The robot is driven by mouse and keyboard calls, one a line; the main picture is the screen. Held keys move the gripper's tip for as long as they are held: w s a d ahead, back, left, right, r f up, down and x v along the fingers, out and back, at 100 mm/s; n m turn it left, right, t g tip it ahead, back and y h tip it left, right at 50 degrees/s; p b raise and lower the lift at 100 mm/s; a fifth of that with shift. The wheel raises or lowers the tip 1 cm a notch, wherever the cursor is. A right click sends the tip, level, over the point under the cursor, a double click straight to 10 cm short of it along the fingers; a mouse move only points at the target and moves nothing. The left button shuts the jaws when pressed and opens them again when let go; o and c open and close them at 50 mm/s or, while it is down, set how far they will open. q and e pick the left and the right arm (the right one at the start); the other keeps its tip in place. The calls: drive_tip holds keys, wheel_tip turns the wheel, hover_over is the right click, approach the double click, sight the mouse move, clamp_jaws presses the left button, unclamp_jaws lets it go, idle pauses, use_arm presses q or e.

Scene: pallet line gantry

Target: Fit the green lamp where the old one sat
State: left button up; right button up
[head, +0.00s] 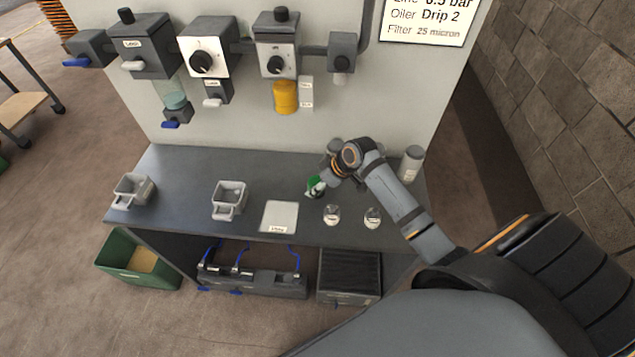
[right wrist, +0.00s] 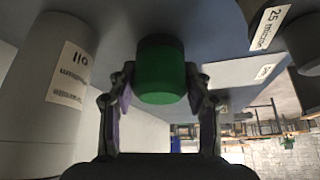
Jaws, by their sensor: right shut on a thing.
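The green lamp (right wrist: 162,72) is a short green cylinder with a dark collar. In the right wrist view it sits between the two fingers of my right gripper (right wrist: 155,90), which are shut on its sides. In the head view the green piece (head: 315,183) is small at my right gripper (head: 322,182), low over the bench, partly covered by the gripper. I cannot tell whether it touches the bench top. I see no old lamp or empty lamp seat that I can make out. My left gripper is not in view.
The grey bench (head: 180,205) holds two grey trays (head: 229,199) (head: 133,190), a white pad (head: 280,217), two small pale jars (head: 332,214) (head: 372,217) and an oil bottle (head: 411,163). Pneumatic units (head: 208,50) hang on the panel behind. A green bin (head: 125,262) stands below left.

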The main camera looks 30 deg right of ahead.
drive_tip(key=shift+f, duration=0.1)
drive_tip(key=shift+f, duration=0.15)
drive_tip(key=o, duration=1.3)
drive_tip(key=shift+c, duration=0.2)
drive_tip(key=v, duration=1.2)
drive_tip(key=shift+r, duration=0.2)
drive_tip(key=shift+o, duration=0.6)
drive_tip(key=shift+a, duration=0.1)
